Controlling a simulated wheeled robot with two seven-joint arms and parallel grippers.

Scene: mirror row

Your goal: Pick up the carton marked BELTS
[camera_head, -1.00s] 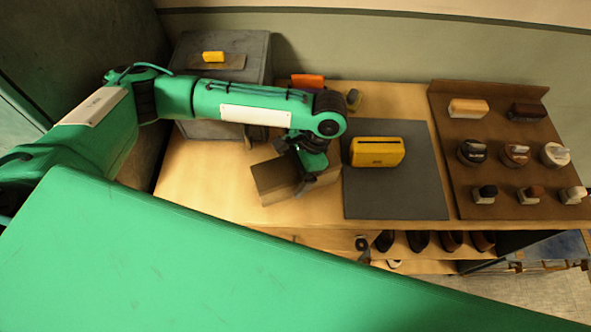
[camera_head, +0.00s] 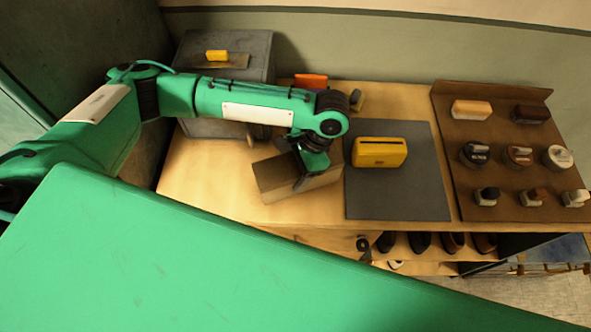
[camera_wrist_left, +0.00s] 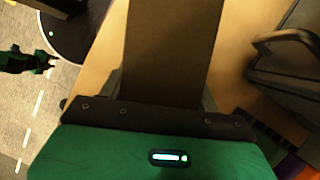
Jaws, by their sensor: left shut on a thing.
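A plain brown carton (camera_head: 281,184) is at the left part of the wooden table, left of the dark grey mat. No BELTS marking can be read on the sides that show. My left gripper (camera_head: 303,170) is shut on the carton from above. In the left wrist view the carton (camera_wrist_left: 170,50) lies between the fingers, whose tips it mostly hides. I cannot tell whether its underside touches the table. A small black and green piece at the wrist view's left edge looks like my right gripper (camera_wrist_left: 38,60); its jaws are unclear.
A yellow slotted box (camera_head: 379,152) stands on the dark grey mat (camera_head: 400,200). A brown board (camera_head: 500,140) with several brushes and jars is at right. A grey cabinet (camera_head: 250,45) is behind my arm, with an orange item (camera_head: 311,81) beside it. Shoes (camera_head: 420,242) sit below.

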